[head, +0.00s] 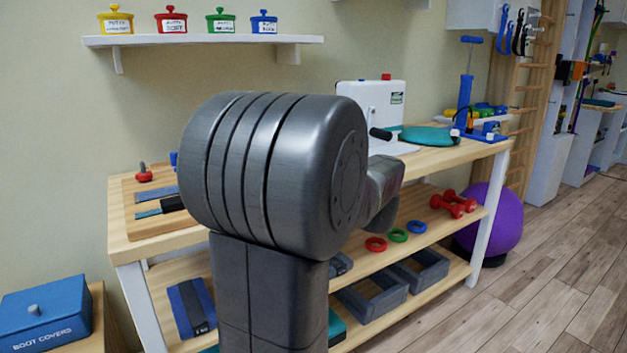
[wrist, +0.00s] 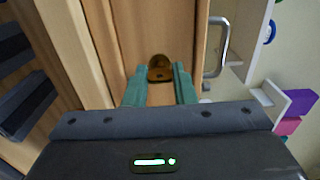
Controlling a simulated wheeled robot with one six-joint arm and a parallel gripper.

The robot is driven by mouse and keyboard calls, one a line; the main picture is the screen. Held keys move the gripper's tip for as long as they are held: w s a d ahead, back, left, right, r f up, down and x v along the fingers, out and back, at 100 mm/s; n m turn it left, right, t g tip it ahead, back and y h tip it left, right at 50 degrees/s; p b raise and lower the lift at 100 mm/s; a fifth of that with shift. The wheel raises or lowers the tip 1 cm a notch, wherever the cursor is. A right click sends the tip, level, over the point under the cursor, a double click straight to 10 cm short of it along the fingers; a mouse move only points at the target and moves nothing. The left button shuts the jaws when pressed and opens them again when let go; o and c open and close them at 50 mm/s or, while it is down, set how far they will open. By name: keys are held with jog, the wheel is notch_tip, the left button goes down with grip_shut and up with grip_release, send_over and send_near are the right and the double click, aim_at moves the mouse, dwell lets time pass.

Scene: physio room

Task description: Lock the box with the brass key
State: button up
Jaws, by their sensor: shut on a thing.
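My gripper (wrist: 159,82) shows in the wrist view with its two teal fingers shut on the brass key (wrist: 160,72). The key is a small dark-gold piece between the fingertips, in front of a light wooden surface (wrist: 150,25). I cannot tell whether its tip is in a lock. A grey metal handle (wrist: 221,45) stands just right of the fingers. In the head view my arm covers the middle of the bench, and hides the gripper and key. I cannot make out the whole box in either view.
The wooden bench (head: 150,241) bears a wooden board (head: 128,205) at the left and a white case (head: 350,97) at the back. A purple ball (head: 497,218) is at the right, beside free floor.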

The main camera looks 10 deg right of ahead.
jog(key=o, duration=1)
jog(key=shift+s, duration=0.1)
jog(key=p+v, duration=0.2)
jog(key=v, duration=1.1)
jog(key=shift+s+d+p, duration=0.1)
jog(key=shift+s+p, duration=0.2)
jog(key=shift+w, duration=0.1)
jog(key=b+x, duration=0.2)
jog(key=x, duration=1.1)
jog(key=shift+w, duration=0.3)
